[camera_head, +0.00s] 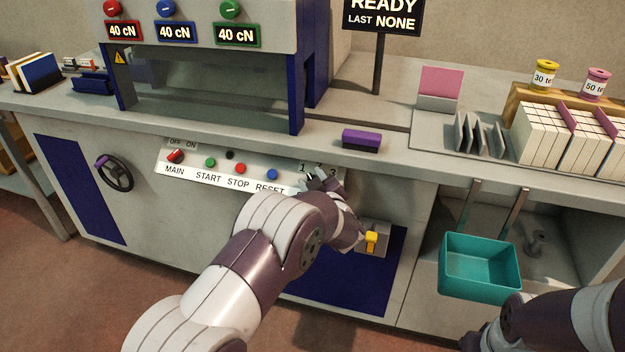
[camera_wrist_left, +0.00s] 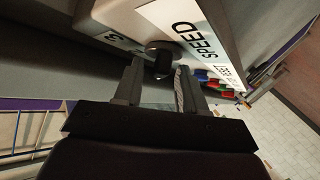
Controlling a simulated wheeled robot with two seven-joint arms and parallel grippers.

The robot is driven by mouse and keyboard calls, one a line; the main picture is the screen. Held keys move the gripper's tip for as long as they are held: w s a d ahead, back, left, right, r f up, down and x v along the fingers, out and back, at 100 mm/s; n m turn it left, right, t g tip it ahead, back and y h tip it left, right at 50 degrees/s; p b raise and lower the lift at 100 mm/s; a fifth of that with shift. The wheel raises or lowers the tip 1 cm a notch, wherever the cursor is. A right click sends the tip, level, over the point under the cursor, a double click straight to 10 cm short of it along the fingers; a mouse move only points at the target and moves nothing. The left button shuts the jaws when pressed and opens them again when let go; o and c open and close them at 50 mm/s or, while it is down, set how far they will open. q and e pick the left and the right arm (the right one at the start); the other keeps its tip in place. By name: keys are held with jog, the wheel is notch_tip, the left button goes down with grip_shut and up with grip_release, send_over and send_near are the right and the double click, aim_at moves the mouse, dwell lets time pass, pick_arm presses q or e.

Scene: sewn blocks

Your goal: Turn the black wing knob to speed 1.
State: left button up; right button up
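The black wing knob (camera_wrist_left: 160,62) shows in the left wrist view on the white panel, beside the SPEED label (camera_wrist_left: 187,38). My left gripper (camera_wrist_left: 158,75) is open, with one finger on each side of the knob. I cannot tell whether either finger touches it. In the head view my left gripper (camera_head: 322,182) is at the right end of the control panel (camera_head: 215,181), where it hides the knob and most of its speed markings. My right arm is at the lower right; its gripper (camera_head: 472,341) is only partly in view, dark, at the bottom edge.
The panel also has a red MAIN switch (camera_head: 176,156) and START, STOP and RESET buttons. A purple-topped block (camera_head: 361,139) lies on the counter above. A teal bin (camera_head: 481,267) hangs at the right.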

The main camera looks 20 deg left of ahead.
pick_arm(q)
jog(key=shift+a, duration=0.1)
jog(key=shift+s+r, duration=0.1)
jog(key=shift+s, duration=0.05)
jog(key=p+v, duration=0.2)
jog(key=v, duration=1)
